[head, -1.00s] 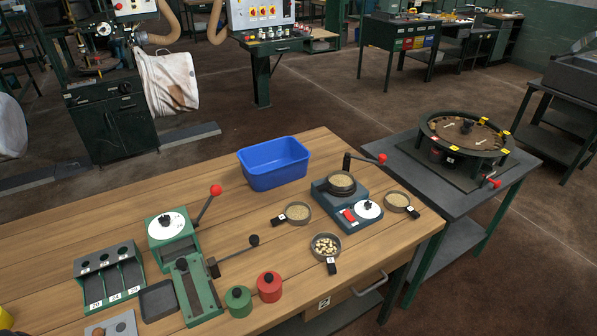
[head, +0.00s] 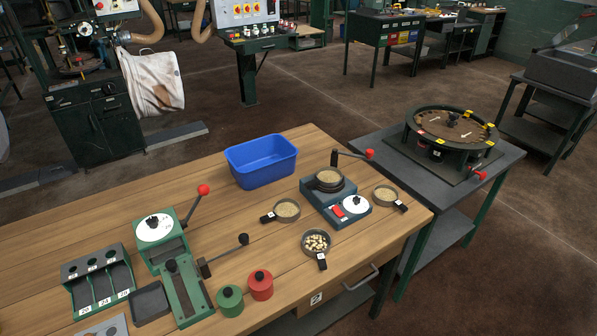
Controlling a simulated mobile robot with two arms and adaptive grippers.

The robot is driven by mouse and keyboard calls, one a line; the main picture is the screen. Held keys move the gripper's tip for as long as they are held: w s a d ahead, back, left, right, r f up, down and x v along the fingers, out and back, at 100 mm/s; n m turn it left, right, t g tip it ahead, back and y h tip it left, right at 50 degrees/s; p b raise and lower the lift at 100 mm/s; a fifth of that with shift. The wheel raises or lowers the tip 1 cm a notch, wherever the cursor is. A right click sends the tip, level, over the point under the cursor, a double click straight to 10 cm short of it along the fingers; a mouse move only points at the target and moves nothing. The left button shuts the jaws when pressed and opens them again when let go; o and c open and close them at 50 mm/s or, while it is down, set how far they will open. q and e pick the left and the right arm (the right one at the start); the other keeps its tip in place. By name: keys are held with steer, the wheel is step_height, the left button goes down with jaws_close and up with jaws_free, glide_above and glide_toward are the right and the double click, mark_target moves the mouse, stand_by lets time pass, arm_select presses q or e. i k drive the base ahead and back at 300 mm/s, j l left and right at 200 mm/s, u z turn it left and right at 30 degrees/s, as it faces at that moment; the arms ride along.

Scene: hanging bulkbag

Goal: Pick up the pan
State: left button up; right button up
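Three small round pans with short black tag handles lie on the wooden table. One pan (head: 287,210) of fine tan grains is left of the blue-grey machine, its handle pointing left. A second pan (head: 386,194) of similar grains is right of it, its handle pointing to the lower right. A third pan (head: 316,242) with larger pale pieces lies in front, its handle pointing toward the table's front edge. A round grain-filled dish (head: 329,179) sits on the blue-grey machine (head: 337,205). Which pan is meant, I cannot tell. Neither of my grippers is in view.
A blue bin (head: 262,165) stands behind the pans. A green lever press (head: 162,240), a green pot (head: 230,301) and a red pot (head: 261,285) are to the left. A crank with a red knob (head: 369,154) sticks out above the right pan. A round sorting table (head: 451,137) stands at right.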

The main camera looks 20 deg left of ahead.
mark_target(330, 177)
steer(key=u, duration=0.65)
steer(key=i+l+u, duration=0.15)
steer(key=l+u, duration=0.15)
steer(key=i+l+u, duration=0.15)
steer(key=l+u, duration=0.15)
steer(key=l, duration=0.2)
steer(key=l+u, duration=0.35)
steer(key=i+l, duration=0.05)
